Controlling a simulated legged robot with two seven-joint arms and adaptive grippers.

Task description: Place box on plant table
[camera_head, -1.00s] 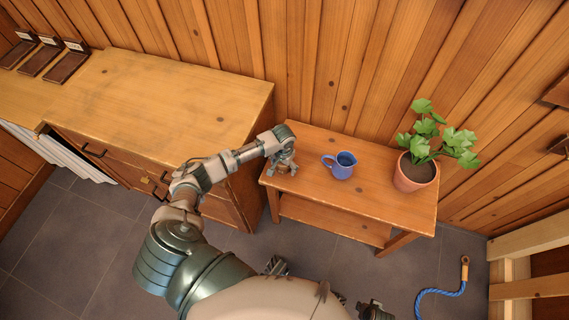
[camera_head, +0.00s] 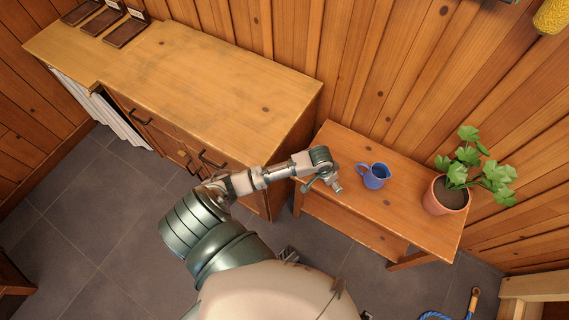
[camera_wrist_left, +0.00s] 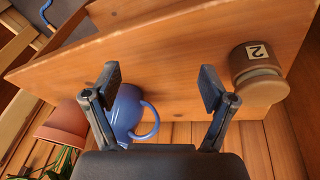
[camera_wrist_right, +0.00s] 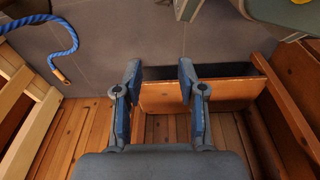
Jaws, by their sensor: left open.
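A round brown box with a white "2" label (camera_wrist_left: 258,68) stands on the plant table (camera_head: 405,193), near the table end away from the plant. In the head view I cannot make it out; my left arm covers that end. My left gripper (camera_head: 334,186) is over the table. In the left wrist view its fingers (camera_wrist_left: 160,85) are spread and empty, with the box outside the right finger, apart from it. My right gripper (camera_wrist_right: 160,75) is open and empty, away from the table top.
A blue mug (camera_head: 375,176) stands mid-table, close to the left finger in the left wrist view. A potted plant (camera_head: 447,194) is at the right end. A wooden cabinet (camera_head: 215,75) stands left. A blue rope (camera_wrist_right: 62,45) lies on the floor.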

